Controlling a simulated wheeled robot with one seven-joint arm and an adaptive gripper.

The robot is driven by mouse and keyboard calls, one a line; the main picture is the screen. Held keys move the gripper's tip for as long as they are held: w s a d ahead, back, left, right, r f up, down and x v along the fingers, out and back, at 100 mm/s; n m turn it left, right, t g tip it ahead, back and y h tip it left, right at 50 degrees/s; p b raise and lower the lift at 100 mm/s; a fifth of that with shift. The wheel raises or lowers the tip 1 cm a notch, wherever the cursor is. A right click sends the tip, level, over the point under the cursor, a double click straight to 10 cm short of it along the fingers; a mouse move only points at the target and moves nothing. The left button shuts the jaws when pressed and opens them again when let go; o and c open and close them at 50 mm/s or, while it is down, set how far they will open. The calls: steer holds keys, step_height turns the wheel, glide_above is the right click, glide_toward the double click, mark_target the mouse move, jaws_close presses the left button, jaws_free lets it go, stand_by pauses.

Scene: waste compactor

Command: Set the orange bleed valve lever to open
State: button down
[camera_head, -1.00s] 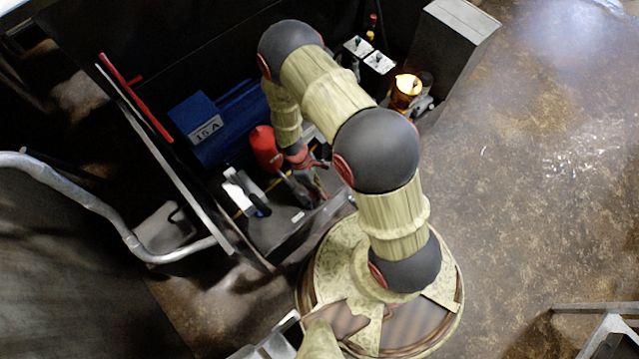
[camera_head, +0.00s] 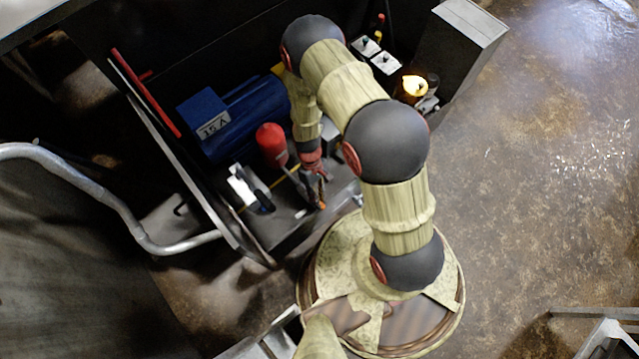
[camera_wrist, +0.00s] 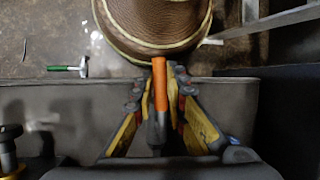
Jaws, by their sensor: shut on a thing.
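The orange bleed valve lever (camera_wrist: 160,84) shows in the wrist view as a slim orange handle, lying between the fingers and pointing toward the top of the picture. My gripper (camera_wrist: 160,90) is shut on it, with yellow and dark fingers on both sides. In the head view, my gripper (camera_head: 318,194) reaches down at the front of the machine's dark tray, and a small orange tip of the lever (camera_head: 322,205) shows at its fingertips. The valve body is hidden by the gripper.
A lit amber beacon (camera_head: 413,88) is to the right, beside a grey box (camera_head: 456,38). A silver rail (camera_head: 110,203) curves at left.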

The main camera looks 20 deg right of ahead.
stand_by(0.3)
steer(key=c, duration=1.9)
jaws_free()
steer(key=shift+o, duration=0.5)
steer(key=v, duration=1.2)
